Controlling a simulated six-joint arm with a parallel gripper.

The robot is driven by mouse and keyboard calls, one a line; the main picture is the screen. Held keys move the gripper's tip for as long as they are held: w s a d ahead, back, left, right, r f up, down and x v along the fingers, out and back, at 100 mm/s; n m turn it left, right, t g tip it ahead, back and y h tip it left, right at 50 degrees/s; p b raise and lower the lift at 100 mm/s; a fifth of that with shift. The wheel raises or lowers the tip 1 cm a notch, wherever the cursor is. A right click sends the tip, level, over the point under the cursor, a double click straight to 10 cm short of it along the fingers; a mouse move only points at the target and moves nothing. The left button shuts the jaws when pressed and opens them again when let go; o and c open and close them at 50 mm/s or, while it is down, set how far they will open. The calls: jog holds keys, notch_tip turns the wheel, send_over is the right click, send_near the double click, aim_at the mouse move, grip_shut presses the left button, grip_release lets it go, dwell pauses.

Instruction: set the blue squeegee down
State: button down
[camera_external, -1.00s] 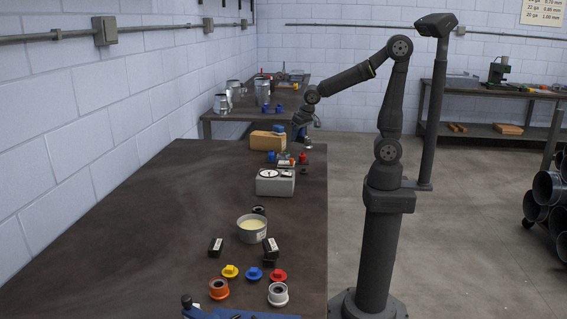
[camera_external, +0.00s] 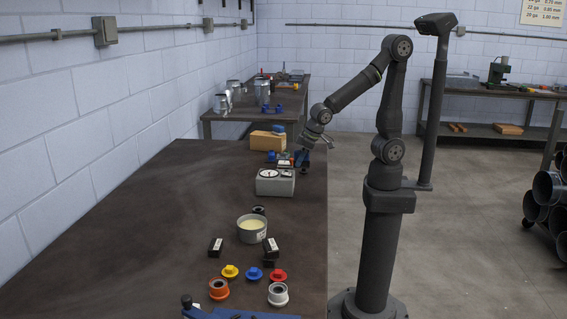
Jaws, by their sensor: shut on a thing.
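The blue squeegee (camera_external: 303,158) appears as a small dark blue shape at the far right part of the bench, under the end of my arm. My gripper (camera_external: 305,150) points down over it and is shut on it. The picture is too small to show the fingers clearly or whether the squeegee touches the bench top. The bench (camera_external: 130,230) is dark brown and long.
A tan block (camera_external: 266,141) with a blue item on top stands just left of my gripper. A grey box with a dial (camera_external: 275,182) stands nearer the camera. A cup of cream-coloured stuff (camera_external: 251,229) and several coloured caps lie further forward. The bench's left side is bare.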

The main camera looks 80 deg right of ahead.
jog(key=shift+a+f, duration=0.1)
jog(key=shift+f, duration=0.3)
send_over(293, 207)
jog(key=s, duration=0.2)
jog(key=f, duration=0.7)
jog(key=shift+w, duration=0.2)
jog(key=shift+f, duration=2)
jog(key=c, duration=1.7)
grip_release()
jog(key=shift+f, duration=0.15)
jog(key=o, duration=0.4)
jog(key=v, duration=1.2)
